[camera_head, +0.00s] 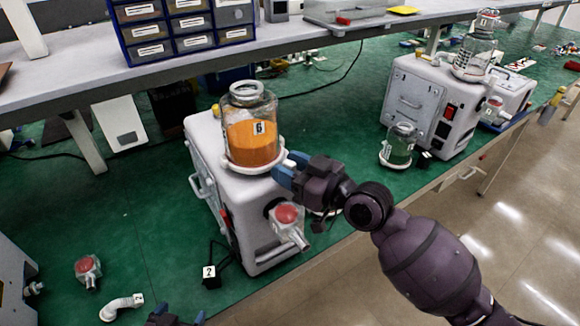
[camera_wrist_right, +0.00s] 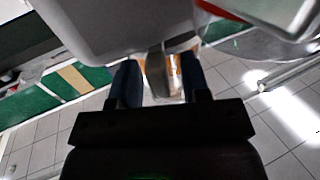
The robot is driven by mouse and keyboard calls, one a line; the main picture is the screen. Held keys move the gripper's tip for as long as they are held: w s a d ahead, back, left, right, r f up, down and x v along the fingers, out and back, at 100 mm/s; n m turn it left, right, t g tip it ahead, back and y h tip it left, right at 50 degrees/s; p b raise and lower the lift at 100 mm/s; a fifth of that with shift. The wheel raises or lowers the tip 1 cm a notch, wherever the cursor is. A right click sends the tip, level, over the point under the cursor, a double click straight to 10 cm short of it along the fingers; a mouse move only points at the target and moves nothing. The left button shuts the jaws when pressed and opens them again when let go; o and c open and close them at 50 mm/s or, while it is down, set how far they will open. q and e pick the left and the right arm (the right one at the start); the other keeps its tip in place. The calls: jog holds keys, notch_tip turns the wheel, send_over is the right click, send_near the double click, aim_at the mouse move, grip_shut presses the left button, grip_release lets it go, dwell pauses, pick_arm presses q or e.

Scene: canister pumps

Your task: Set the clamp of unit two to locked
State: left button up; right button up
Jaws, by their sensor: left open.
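A white pump unit (camera_head: 228,190) carries a glass canister (camera_head: 250,104) marked 6 with orange contents. A tag marked 2 (camera_head: 209,271) lies by its front corner. A white clamp ring (camera_head: 236,172) circles the canister's base; whether it is locked cannot be told. My right gripper (camera_head: 284,172) is at the ring's right side, hiding part of it. In the right wrist view, its blue fingers stand apart with a narrow grey piece (camera_wrist_right: 157,76), probably the clamp's lever, between them; contact is unclear. My left gripper (camera_head: 180,316) is open at the bottom edge, mostly out of frame.
A red-capped fitting (camera_head: 288,214) juts from the unit's front below my right gripper. A second pump unit (camera_head: 425,98) and an empty jar (camera_head: 399,145) stand to the right. A loose red-capped fitting (camera_head: 88,268) and white elbow (camera_head: 121,306) lie left on the green bench.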

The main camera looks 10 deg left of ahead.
pick_arm(q)
jog(key=shift+f+b, duration=0.85)
jog(key=shift+b, duration=0.05)
jog(key=shift+f, duration=0.1)
pick_arm(e)
jog(key=v, duration=1.1)
jog(key=shift+a, duration=0.1)
pick_arm(q)
jog(key=shift+c, duration=0.5)
